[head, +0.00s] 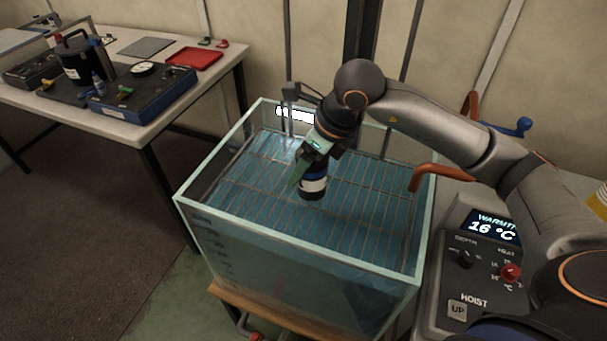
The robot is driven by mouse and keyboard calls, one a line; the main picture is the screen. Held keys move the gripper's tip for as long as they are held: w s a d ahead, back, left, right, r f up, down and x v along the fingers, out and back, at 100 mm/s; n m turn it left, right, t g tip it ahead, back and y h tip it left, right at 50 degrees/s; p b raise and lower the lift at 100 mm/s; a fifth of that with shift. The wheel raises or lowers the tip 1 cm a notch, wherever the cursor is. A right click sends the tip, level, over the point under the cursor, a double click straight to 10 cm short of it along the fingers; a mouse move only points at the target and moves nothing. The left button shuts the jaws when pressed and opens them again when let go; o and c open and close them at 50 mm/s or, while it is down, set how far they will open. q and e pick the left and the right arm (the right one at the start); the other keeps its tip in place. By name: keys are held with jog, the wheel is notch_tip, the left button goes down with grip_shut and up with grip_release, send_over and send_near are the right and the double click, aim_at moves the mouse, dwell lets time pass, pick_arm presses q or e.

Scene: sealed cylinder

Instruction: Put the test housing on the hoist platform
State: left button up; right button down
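My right gripper (312,168) reaches in from the right and points down at the housing. A green finger lies along the housing's left side and the gripper appears shut on its upper part, which is partly hidden. I cannot tell whether the housing's bottom touches the rack. My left gripper is not in view.
The tank's pale rim (300,245) surrounds the platform. An orange pipe (436,172) crosses near the right rim. A control panel (480,262) reading 16 °C and HOIST UP stands at right. A bench (130,40) with a red tray (194,58) and equipment stands at left.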

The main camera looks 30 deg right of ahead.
aim_at(326, 159)
jog(key=shift+s+d+x, duration=0.1)
jog(key=shift+s+x, duration=0.05)
jog(key=shift+x, duration=0.8)
jog(key=shift+s+d+x, duration=0.1)
jog(key=shift+s+x, duration=0.05)
jog(key=shift+x, duration=0.85)
jog(key=shift+f, duration=0.15)
jog(key=shift+f, duration=0.15)
grip_release()
jog(key=shift+r+p, duration=0.25)
jog(key=shift+p, duration=0.15)
jog(key=v, duration=1.2)
jog(key=shift+f, duration=0.1)
